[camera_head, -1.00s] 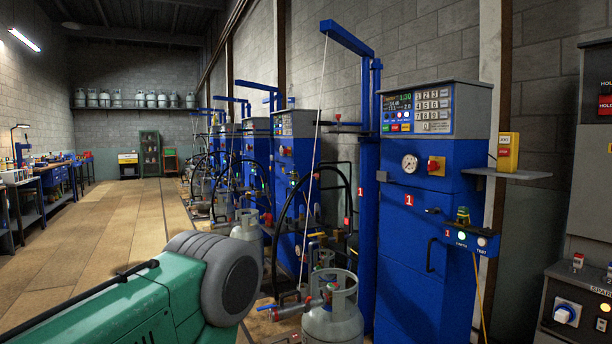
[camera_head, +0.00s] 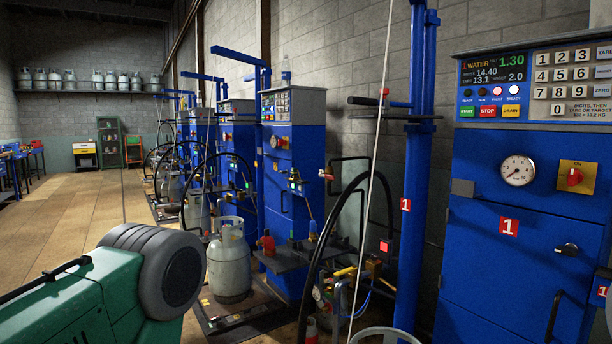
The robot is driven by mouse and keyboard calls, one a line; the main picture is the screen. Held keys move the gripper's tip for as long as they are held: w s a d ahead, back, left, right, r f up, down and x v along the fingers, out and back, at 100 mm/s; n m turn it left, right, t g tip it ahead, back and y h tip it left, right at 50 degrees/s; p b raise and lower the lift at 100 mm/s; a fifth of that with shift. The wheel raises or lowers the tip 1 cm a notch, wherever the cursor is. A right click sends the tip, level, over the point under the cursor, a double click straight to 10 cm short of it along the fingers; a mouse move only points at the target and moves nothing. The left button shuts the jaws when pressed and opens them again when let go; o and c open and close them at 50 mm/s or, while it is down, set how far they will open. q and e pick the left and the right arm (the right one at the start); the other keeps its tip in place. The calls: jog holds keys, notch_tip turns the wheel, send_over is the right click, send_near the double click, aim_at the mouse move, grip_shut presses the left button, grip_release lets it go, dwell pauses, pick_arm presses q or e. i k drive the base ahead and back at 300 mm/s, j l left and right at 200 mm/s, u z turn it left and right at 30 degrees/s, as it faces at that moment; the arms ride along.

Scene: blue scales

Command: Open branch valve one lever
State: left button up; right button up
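The blue station marked 1 (camera_head: 515,190) stands at the right, close to me. A horizontal lever with a black grip and a red part (camera_head: 367,101) sticks out left from its blue upright post (camera_head: 416,170). A yellow handle (camera_head: 346,271) shows lower down, among brass and blue fittings beside a black hose (camera_head: 318,255). I cannot tell for certain which of these is the branch valve one lever. Neither of my grippers is in view.
A grey gas cylinder (camera_head: 230,262) stands on a floor platform left of station 1. More blue stations (camera_head: 290,190) line the wall behind. A cylinder's collar (camera_head: 385,336) shows at the bottom edge. The wooden floor aisle (camera_head: 95,205) at left is open.

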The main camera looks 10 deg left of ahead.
aim_at(320, 175)
jog(key=i+j, duration=1.1)
jog(key=j, duration=0.5)
jog(key=i+j, duration=0.15)
jog(key=j, duration=0.5)
jog(key=i+j+z, duration=0.1)
jog(key=j, duration=0.5)
jog(key=i+j, duration=0.1)
jog(key=j, duration=0.55)
